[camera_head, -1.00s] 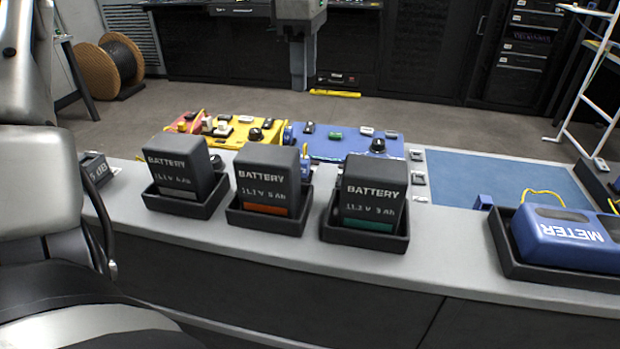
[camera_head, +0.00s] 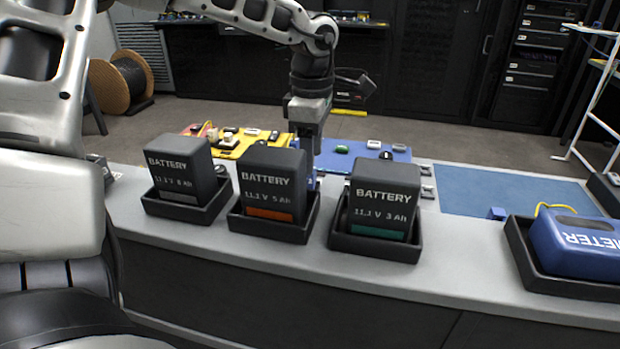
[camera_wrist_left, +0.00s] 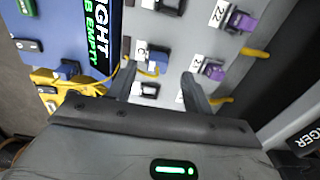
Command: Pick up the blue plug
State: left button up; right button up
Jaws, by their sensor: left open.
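A blue plug (camera_wrist_left: 157,60) with a yellow cable sits in a labelled row on the grey surface in the left wrist view. My left gripper (camera_wrist_left: 159,72) is open, with its fingers on either side of the plug's position in that view; I cannot tell how far above it they are. In the head view my left gripper (camera_head: 306,150) points down behind the middle battery, and the plug is mostly hidden there. Another blue block (camera_wrist_left: 70,68) shows by a yellow part at left in the wrist view. My right gripper is not in view.
Purple plugs (camera_wrist_left: 213,70) stand to the right in the wrist view. Three batteries in black trays, the middle one (camera_head: 270,185) closest to the gripper, line the table's front. A blue meter (camera_head: 580,245) sits at right. A blue mat (camera_head: 520,190) is clear.

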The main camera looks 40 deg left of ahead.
aim_at(310, 180)
pick_arm(q)
jog(key=f, duration=0.4)
jog(key=shift+a, duration=0.3)
jog(key=shift+f, duration=0.4)
jog(key=c, duration=1.1)
jog(key=shift+o, duration=0.2)
jog(key=shift+r, duration=0.1)
